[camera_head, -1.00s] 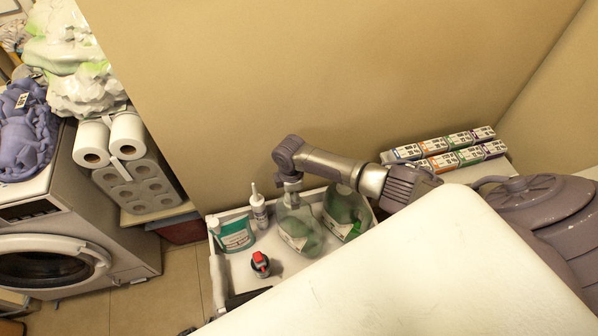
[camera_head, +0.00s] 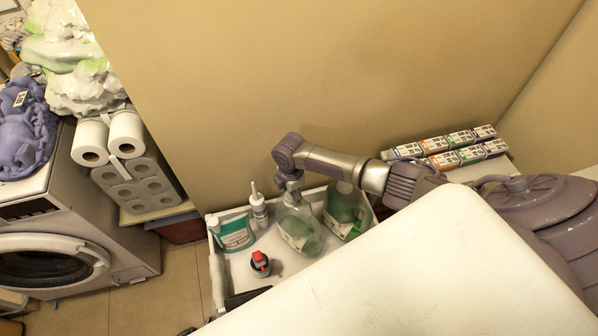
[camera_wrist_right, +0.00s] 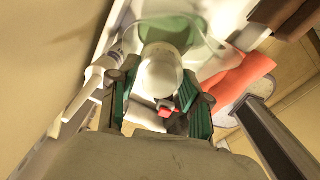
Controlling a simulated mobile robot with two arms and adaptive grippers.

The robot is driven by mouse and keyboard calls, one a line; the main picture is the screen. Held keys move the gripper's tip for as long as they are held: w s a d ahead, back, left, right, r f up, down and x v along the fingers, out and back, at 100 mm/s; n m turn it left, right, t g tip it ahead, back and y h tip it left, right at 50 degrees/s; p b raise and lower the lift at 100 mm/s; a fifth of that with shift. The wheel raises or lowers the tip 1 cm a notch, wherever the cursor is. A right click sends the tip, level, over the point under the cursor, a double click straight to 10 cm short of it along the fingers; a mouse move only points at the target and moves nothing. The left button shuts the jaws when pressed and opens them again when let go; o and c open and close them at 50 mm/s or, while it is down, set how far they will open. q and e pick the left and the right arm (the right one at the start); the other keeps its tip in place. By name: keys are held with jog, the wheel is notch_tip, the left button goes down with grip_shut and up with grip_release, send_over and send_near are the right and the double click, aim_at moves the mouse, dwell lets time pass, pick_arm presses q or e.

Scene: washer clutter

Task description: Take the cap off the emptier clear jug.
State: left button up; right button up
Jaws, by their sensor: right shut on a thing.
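Two clear jugs with green tint stand side by side in a white tray (camera_head: 217,268) by the wall: a left jug (camera_head: 300,232) and a right jug (camera_head: 348,212). I cannot tell their fill levels exactly. My right gripper (camera_head: 291,186) is over the top of the left jug. In the right wrist view, the gripper (camera_wrist_right: 160,98) has its green-padded fingers on both sides of a round white cap (camera_wrist_right: 160,75), shut on it. The jug's green body (camera_wrist_right: 205,45) shows behind the cap. Whether the cap is loose is hidden. My left gripper is not in view.
A white spouted bottle (camera_head: 258,207), a teal-labelled container (camera_head: 236,234) and a red-topped black item (camera_head: 261,263) share the tray. Small boxes (camera_head: 440,150) stand right. A white surface (camera_head: 430,265) fills the front. The washer (camera_head: 60,240) is left.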

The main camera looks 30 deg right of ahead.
jog(key=n+b, duration=0.1)
jog(key=n, duration=0.5)
jog(key=shift+f+n+b, duration=0.15)
jog(key=shift+n+b, duration=0.15)
jog(key=shift+n, duration=0.1)
jog(key=n+b, duration=0.1)
jog(key=n, duration=0.2)
jog(key=shift+n, duration=0.4)
jog(key=shift+s+n, duration=0.1)
jog(key=shift+n, duration=0.4)
jog(key=o, duration=1.4)
jog(key=shift+c, duration=0.2)
